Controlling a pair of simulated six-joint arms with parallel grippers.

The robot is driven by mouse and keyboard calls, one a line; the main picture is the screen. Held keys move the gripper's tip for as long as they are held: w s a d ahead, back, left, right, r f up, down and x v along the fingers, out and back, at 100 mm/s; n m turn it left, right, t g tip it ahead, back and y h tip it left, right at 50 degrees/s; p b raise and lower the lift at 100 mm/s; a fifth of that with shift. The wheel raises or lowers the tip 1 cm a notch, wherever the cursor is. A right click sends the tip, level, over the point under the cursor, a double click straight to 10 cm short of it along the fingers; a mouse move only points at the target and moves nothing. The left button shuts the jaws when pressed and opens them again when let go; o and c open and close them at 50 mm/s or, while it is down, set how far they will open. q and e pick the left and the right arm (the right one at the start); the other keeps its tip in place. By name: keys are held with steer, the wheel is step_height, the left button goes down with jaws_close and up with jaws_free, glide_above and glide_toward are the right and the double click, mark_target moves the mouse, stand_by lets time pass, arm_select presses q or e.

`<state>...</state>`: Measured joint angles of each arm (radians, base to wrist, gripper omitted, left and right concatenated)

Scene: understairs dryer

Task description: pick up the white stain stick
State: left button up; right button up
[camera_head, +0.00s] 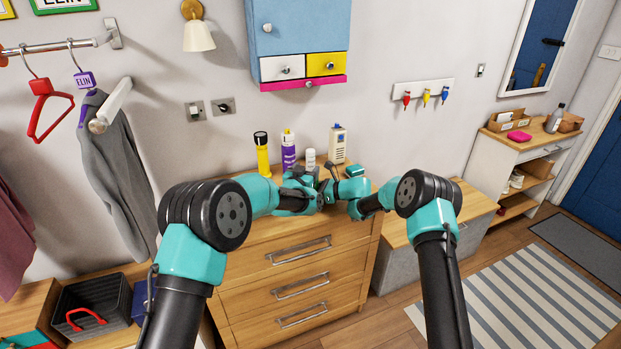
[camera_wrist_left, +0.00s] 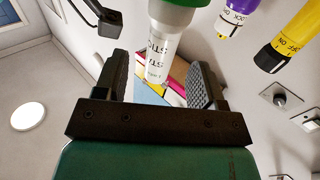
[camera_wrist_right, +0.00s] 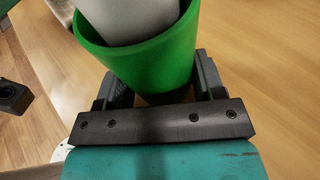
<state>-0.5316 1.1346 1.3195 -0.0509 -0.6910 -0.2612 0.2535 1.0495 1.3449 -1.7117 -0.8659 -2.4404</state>
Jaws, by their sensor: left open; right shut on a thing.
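In the head view the cup and the fingertips are largely hidden by the arms.
A yellow flashlight (camera_head: 262,153), a purple bottle (camera_head: 288,152) and a cream box-shaped device (camera_head: 338,144) stand along the wall on the wooden dresser (camera_head: 262,240). A teal item (camera_head: 355,170) lies to the right. A blue cabinet (camera_head: 300,28) hangs above.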

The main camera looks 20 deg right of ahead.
mark_target(309, 165)
arm_select(q)
steer(key=shift+x, duration=2.6)
steer(key=shift+a, duration=0.15)
jaws_close()
steer(key=shift+r, duration=0.1)
step_height(309, 165, up, 18)
arm_select(e)
steer(key=o, duration=0.8)
steer(key=shift+s+d, duration=0.1)
steer(key=shift+d, duration=0.05)
steer(key=v, duration=1.1)
steer(key=shift+s+d+r, duration=0.2)
steer(key=shift+r, duration=0.05)
